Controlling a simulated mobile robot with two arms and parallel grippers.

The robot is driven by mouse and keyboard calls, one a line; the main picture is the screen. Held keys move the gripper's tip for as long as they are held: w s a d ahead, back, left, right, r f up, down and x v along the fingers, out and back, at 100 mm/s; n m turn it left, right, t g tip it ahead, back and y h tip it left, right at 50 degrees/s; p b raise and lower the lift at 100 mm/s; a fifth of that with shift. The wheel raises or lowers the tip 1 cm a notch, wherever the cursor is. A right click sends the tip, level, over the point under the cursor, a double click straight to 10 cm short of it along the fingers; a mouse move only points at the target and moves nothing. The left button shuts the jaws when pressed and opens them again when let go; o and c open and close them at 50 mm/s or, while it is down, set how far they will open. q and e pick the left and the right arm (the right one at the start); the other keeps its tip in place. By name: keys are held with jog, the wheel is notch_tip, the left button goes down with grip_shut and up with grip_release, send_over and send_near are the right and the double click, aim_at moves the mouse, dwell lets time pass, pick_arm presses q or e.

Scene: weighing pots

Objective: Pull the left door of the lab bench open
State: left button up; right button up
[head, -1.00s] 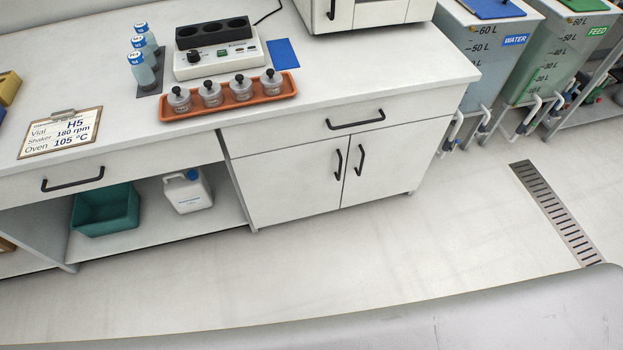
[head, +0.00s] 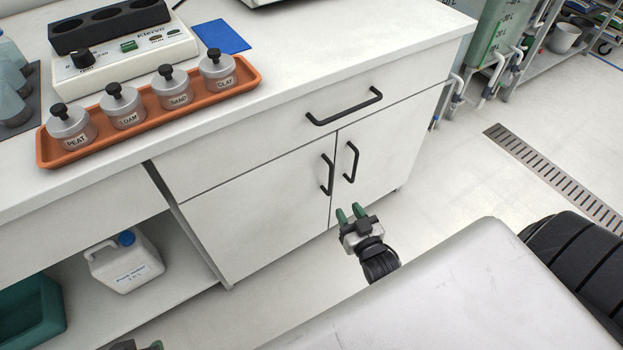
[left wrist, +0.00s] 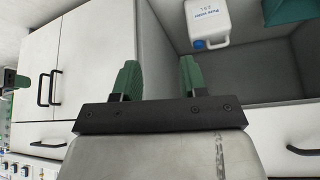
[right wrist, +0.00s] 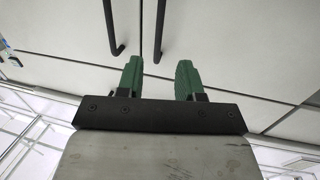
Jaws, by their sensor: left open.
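The left door (head: 265,222) of the white lab bench is shut, flush with the right door (head: 385,160). Its black bar handle (head: 327,174) stands beside the right door's handle (head: 351,162). My right gripper (head: 350,214) is open and empty, low in front of the doors and below the handles. In the right wrist view, which looks upside down, the left door's handle (right wrist: 160,28) is beyond the open fingers (right wrist: 160,75). My left gripper (left wrist: 155,80) is open and empty, facing the open shelf; only its tip (head: 150,346) shows at the head view's bottom edge.
A drawer with a black handle (head: 344,107) is above the doors. An orange tray (head: 250,86) of labelled pots stands on the bench top. A white jug (head: 125,262) and a teal bin (head: 30,315) are on the open shelf at left. The floor around the drain (head: 550,172) is clear.

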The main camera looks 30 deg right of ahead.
aim_at(331, 178)
jog(key=w+b, duration=0.1)
jog(key=w, duration=0.6)
jog(key=w+d+r+b, duration=0.1)
jog(key=w, duration=0.2)
jog(key=shift+w+d+b, duration=0.1)
jog(key=shift+w+b, duration=0.2)
jog(key=shift+b, duration=0.05)
pick_arm(q)
jog(key=w+d+r+t+h, duration=0.2)
jog(key=w+r+t, duration=0.5)
jog(key=shift+w+d, duration=0.3)
jog(key=shift+d, duration=0.05)
pick_arm(e)
jog(key=shift+w+d, duration=0.1)
jog(key=shift+w, duration=0.55)
grip_shut()
